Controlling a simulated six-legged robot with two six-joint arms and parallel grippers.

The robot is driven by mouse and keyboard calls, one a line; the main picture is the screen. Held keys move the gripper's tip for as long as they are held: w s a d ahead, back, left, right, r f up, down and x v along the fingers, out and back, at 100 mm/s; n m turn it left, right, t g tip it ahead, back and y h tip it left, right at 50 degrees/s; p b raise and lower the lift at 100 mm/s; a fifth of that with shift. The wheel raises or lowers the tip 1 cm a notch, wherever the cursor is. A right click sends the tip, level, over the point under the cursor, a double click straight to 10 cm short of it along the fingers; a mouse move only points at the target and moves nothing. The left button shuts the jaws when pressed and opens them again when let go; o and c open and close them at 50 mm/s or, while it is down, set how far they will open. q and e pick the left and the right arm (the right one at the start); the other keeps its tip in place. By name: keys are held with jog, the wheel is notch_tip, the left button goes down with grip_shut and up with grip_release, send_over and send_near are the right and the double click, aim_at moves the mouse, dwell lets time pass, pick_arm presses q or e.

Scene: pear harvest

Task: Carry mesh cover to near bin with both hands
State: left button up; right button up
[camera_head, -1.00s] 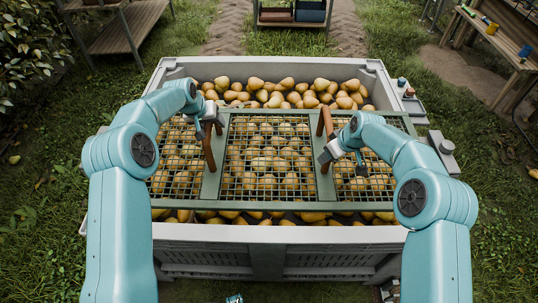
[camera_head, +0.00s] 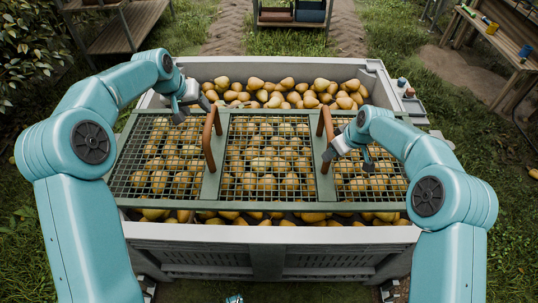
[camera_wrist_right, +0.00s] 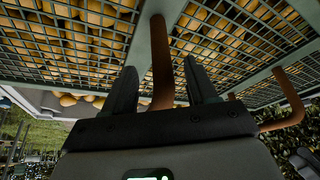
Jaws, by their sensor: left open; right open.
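The mesh cover (camera_head: 265,206), a green frame with wire grid panels, lies across the middle of the bin over the pears. It has two brown upright handles, the left handle (camera_head: 208,140) and the right handle (camera_head: 326,137). My left gripper (camera_head: 180,108) is open and empty, to the left of the left handle and apart from it. My right gripper (camera_head: 348,156) is open, just right of the right handle. In the right wrist view, the handle (camera_wrist_right: 162,65) shows between the open fingers (camera_wrist_right: 161,85), which are not closed on it. The cover's mesh (camera_wrist_right: 60,45) fills the background.
The grey bin (camera_head: 270,234) is full of pears (camera_head: 285,97), bare at its back and front strips. A shelf (camera_head: 125,28) stands at the back left, a wooden bench (camera_head: 500,42) at the back right. Grass lies around the bin.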

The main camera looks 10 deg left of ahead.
jog(key=v, duration=0.9)
pick_arm(q)
jog(key=s+a+r+p, duration=0.2)
jog(key=s+a+r, duration=0.1)
jog(key=r, duration=0.1)
jog(key=shift+s+a+r, duration=0.15)
jog(key=shift+s+r, duration=0.05)
jog(key=shift+r, duration=0.1)
pick_arm(e)
jog(key=shift+r, duration=0.9)
pick_arm(q)
jog(key=shift+r+p, duration=0.6)
jog(key=shift+r, duration=0.05)
pick_arm(e)
jog(key=s+d+r, duration=0.2)
jog(key=d+r, duration=0.2)
jog(key=shift+s+r, duration=0.2)
jog(key=shift+r, duration=0.1)
